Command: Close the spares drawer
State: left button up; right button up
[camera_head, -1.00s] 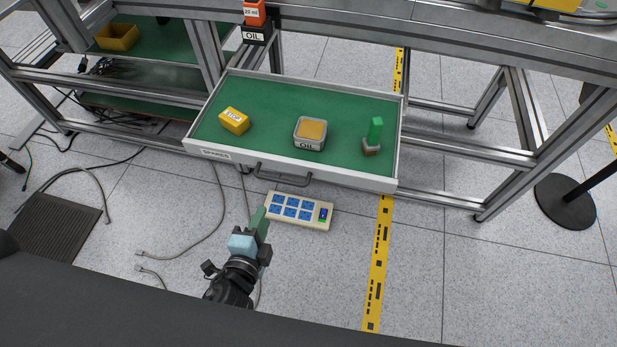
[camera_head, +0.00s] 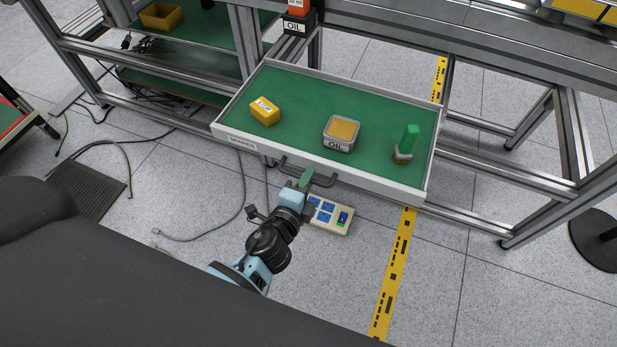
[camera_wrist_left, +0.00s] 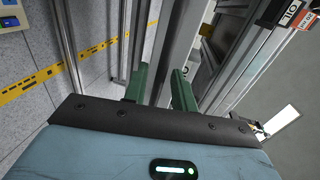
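The spares drawer (camera_head: 330,166) is pulled out from the bench, with a white front, a SPARES label and a green floor. Its dark bar handle (camera_head: 318,180) is at the front middle. My left gripper (camera_head: 306,177) is at the handle's left part, in front of the drawer front. In the left wrist view its two green fingers (camera_wrist_left: 160,88) stand apart, so it is open. I cannot tell whether the fingers touch or straddle the handle. My right gripper is not in view.
In the drawer are a yellow box (camera_head: 264,111), an OIL tin (camera_head: 340,134) and a green-handled brush (camera_head: 407,144). A blue-buttoned panel (camera_head: 330,216) lies below the handle. Frame legs (camera_head: 571,130) stand to the right. Cables (camera_head: 212,226) lie on the floor at left.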

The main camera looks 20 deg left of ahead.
pick_arm(q)
jog(key=shift+w+f, duration=0.1)
jog(key=shift+w, duration=0.4)
grip_shut()
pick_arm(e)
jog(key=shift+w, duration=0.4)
pick_arm(q)
jog(key=shift+w, duration=0.1)
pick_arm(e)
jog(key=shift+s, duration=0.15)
